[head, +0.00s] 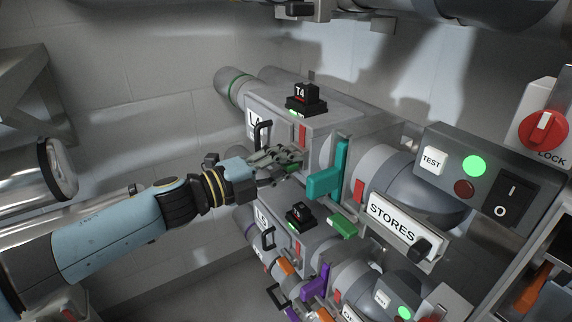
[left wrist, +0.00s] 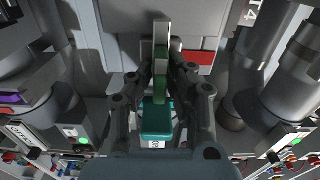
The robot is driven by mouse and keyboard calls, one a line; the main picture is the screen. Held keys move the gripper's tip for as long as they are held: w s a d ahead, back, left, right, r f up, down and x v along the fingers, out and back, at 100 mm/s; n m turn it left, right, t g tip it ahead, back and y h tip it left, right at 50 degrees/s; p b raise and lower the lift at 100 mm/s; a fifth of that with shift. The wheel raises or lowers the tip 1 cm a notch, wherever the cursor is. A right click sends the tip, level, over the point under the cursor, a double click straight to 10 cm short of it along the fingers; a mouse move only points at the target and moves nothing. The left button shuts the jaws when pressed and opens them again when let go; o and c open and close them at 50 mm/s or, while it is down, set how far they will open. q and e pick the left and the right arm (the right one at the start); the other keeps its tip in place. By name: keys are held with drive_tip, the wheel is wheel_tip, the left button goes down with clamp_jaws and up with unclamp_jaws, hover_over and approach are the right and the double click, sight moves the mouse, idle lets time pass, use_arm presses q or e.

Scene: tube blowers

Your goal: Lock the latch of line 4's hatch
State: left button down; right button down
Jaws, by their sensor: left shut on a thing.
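Line 4's hatch is on the grey housing (head: 325,122) marked L4, with a black handle (head: 261,134) on its near face and a red patch (head: 302,134) beside it. The red patch also shows in the left wrist view (left wrist: 198,58). My left gripper (head: 290,160) is at the front of this housing. In the left wrist view its fingers (left wrist: 160,88) are shut on the green latch (left wrist: 160,72), whose upright grey end rises beyond them. The fingers hide most of the latch in the head view. My right gripper is not in view.
A teal lever (head: 324,176) stands close right of the gripper. Below is line 5's housing (head: 315,235) with a green latch (head: 342,228). A STORES sign (head: 402,224) and a switch panel (head: 480,170) are at right. Free room lies left of the housings.

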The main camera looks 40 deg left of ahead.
use_arm(q)
drive_tip(key=shift+f, duration=0.1)
idle(0.3)
drive_tip(key=c, duration=1.3)
unclamp_jaws()
drive_tip(key=shift+c, duration=0.2)
drive_tip(key=shift+s, duration=0.1)
drive_tip(key=v, duration=1.2)
drive_tip(key=shift+d, duration=0.1)
